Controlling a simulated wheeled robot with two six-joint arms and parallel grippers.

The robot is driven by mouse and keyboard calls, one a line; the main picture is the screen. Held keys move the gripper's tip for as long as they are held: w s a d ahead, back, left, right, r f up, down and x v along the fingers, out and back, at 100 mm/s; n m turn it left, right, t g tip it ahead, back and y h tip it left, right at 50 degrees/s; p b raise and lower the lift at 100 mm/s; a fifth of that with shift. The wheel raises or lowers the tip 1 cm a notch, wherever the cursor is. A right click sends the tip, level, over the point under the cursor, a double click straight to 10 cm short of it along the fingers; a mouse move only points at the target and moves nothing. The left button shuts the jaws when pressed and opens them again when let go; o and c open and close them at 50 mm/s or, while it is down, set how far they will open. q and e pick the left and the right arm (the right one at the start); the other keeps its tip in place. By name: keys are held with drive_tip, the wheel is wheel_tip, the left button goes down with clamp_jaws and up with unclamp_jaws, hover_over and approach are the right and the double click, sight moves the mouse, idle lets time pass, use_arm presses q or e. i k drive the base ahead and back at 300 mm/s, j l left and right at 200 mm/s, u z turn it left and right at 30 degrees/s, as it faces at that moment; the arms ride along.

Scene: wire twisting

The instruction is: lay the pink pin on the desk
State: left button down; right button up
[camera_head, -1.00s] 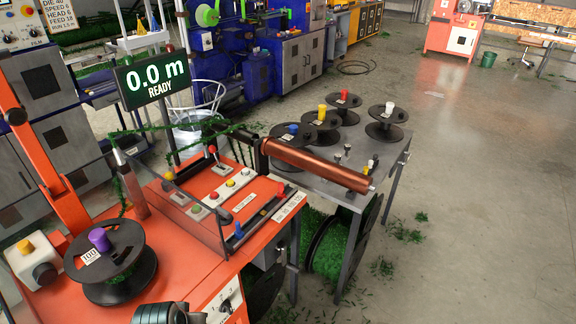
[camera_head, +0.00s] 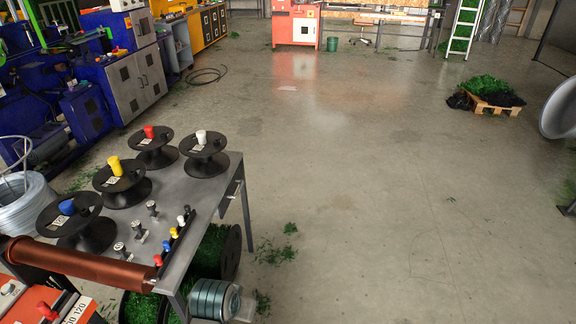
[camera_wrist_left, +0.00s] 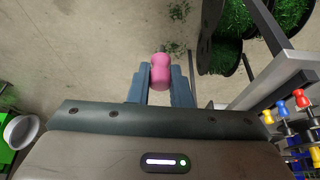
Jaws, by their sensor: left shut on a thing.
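The pink pin (camera_wrist_left: 160,72) is between the fingers of my left gripper (camera_wrist_left: 159,84) in the left wrist view. The gripper is shut on it, and the floor shows beneath. The grey metal desk (camera_head: 190,193) stands at the lower left of the head view. Its edge (camera_wrist_left: 262,87) shows at the right of the left wrist view, apart from the held pin. I cannot make out the pink pin in the head view. My right gripper is not in view.
Spools with blue (camera_head: 67,207), yellow (camera_head: 115,166), red (camera_head: 149,132) and white (camera_head: 201,137) pegs stand on the desk. Small coloured pins (camera_head: 173,233) line its front right edge. A copper roller (camera_head: 80,263) lies across its near left end. The floor right of it is open.

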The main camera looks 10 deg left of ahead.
sight(193, 185)
drive_tip(key=i+l, duration=0.15)
drive_tip(key=i, duration=0.4)
drive_tip(key=i+l, duration=0.2)
drive_tip(key=i, duration=0.35)
drive_tip(key=i+l+u, duration=0.1)
drive_tip(key=i, duration=0.45)
